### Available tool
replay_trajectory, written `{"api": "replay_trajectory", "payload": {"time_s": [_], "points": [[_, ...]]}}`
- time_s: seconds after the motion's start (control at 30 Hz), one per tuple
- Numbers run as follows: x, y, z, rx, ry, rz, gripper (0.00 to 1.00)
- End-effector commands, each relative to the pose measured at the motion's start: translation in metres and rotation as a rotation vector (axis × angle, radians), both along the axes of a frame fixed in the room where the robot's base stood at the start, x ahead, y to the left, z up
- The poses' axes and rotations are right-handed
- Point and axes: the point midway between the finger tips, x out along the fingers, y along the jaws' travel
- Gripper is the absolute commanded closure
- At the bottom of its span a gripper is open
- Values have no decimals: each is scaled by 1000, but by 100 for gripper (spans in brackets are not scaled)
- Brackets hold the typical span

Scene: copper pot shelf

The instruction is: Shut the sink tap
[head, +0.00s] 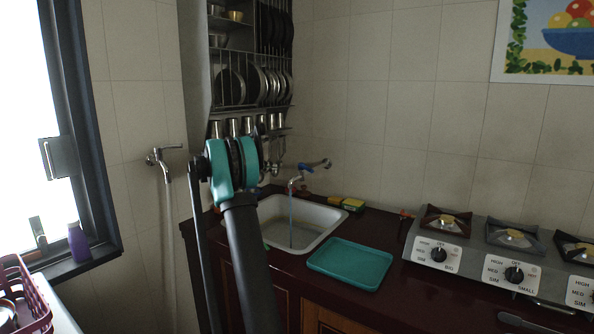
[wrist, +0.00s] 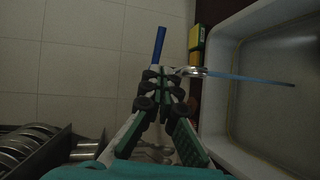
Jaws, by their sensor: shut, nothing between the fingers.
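The sink tap (head: 297,180) is on the tiled wall above the sink (head: 336,214), with a blue lever (head: 306,168) on it. A bluish stream of water (head: 290,220) runs from its spout into the basin. In the wrist view, my gripper (wrist: 166,72) is shut and empty, its fingertips close to the base of the blue lever (wrist: 159,42). The spout (wrist: 192,72) and the stream (wrist: 245,78) show just right of the fingertips. I cannot tell whether the fingers touch the tap. In the head view my arm hides the gripper.
A teal tray (head: 350,263) lies on the dark red counter right of the sink, near a gas stove (head: 490,250). A dish rack (head: 250,70) hangs on the wall behind my arm. A second tap (head: 165,160) is on the left wall, beside the window.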

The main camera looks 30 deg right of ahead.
Motion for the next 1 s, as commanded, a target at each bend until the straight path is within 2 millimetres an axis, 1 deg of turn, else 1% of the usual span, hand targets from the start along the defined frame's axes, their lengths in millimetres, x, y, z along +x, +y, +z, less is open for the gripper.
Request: {"api": "replay_trajectory", "payload": {"time_s": [0.17,0.27,0.5,0.7,0.9,1.0], "points": [[-1,-16,-1,-9,2,-5,100],[-4,-31,-5,-8,2,-6,100],[-12,-77,-14,-7,1,-5,100],[-17,-112,-21,-6,1,-4,100],[-20,-131,-25,-6,2,-3,100],[-20,-135,-26,-6,1,-2,100]]}}
